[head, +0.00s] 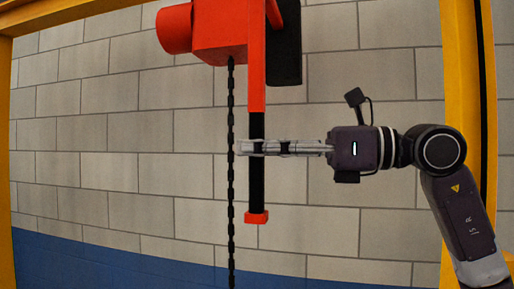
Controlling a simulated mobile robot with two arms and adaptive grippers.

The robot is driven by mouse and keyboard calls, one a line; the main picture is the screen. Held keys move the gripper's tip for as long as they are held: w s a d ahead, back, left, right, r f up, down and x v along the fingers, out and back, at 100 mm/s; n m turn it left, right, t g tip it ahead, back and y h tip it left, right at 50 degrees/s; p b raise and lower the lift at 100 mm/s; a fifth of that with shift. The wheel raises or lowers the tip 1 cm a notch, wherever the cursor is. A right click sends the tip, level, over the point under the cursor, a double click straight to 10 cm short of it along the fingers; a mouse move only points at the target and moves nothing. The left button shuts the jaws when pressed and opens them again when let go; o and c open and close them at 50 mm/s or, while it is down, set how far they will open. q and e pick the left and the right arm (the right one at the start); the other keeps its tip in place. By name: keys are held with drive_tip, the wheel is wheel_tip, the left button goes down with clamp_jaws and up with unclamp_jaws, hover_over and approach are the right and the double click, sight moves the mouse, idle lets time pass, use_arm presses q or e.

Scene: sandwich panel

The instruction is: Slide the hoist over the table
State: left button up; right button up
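The orange-red hoist (218,32) hangs at the top of the head view, with its upper part cut off by the frame. A dark chain (231,200) hangs from it past the bottom edge. An upright handle (257,185), orange above and black below with a red end, hangs beside the chain. My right gripper (243,147) reaches in from the right at the height of the handle's black part. Its fingers overlap the handle and their tips come close to the chain. I cannot tell whether they grip the handle. My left gripper and the table are not in view.
A yellow frame has posts at the left (6,160) and right (463,70). A block wall (110,130) with a blue lower band (100,265) stands behind. The room left of the chain looks clear.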

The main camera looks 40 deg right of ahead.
clamp_jaws()
drive_tip(key=shift+p+x, duration=0.35)
drive_tip(key=shift+x, duration=0.45)
drive_tip(key=shift+o, duration=2.3)
unclamp_jaws()
drive_tip(key=shift+w+a, duration=0.35)
drive_tip(key=shift+o, duration=1.2)
drive_tip(key=v, duration=1.3)
drive_tip(key=shift+w, duration=0.1)
